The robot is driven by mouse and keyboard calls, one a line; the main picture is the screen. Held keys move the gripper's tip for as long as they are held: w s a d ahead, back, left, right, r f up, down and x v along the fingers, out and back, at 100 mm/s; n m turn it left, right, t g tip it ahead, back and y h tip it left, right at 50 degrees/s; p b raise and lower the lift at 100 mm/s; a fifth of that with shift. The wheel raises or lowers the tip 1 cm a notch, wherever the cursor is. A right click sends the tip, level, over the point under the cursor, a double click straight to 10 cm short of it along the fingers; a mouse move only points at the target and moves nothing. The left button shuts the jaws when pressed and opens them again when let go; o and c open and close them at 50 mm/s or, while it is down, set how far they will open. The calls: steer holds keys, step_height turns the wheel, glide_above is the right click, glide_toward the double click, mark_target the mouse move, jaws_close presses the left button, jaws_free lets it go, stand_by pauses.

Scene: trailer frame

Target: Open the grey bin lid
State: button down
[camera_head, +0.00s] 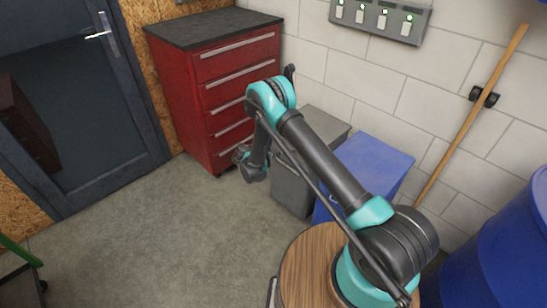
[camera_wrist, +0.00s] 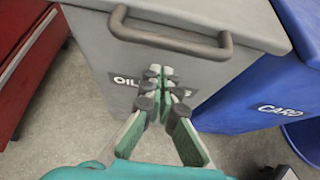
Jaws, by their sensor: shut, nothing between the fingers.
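The grey bin (camera_head: 292,190) stands against the wall, and its grey lid (camera_head: 322,128) looks shut. In the wrist view the lid (camera_wrist: 220,14) shows at the top, with a dark bar handle (camera_wrist: 175,43) along the front. My gripper (camera_wrist: 160,74) is shut and empty. Its fingertips show just below the handle, over the bin's front label, which they partly hide; I cannot tell whether they touch the bin. In the head view my gripper (camera_head: 244,160) is at the bin's front left, and my arm hides part of the bin.
A blue bin (camera_head: 372,160) marked CARD stands close on the right of the grey bin. A red drawer cabinet (camera_head: 225,85) stands on the left. A blue barrel (camera_head: 505,250) and a leaning wooden pole (camera_head: 470,105) are further right. The floor (camera_head: 150,240) in front is clear.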

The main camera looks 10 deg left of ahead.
steer(key=shift+w+d+r, duration=0.1)
steer(key=shift+r, duration=0.4)
steer(key=shift+w+d+r, duration=0.1)
steer(key=shift+r, duration=0.4)
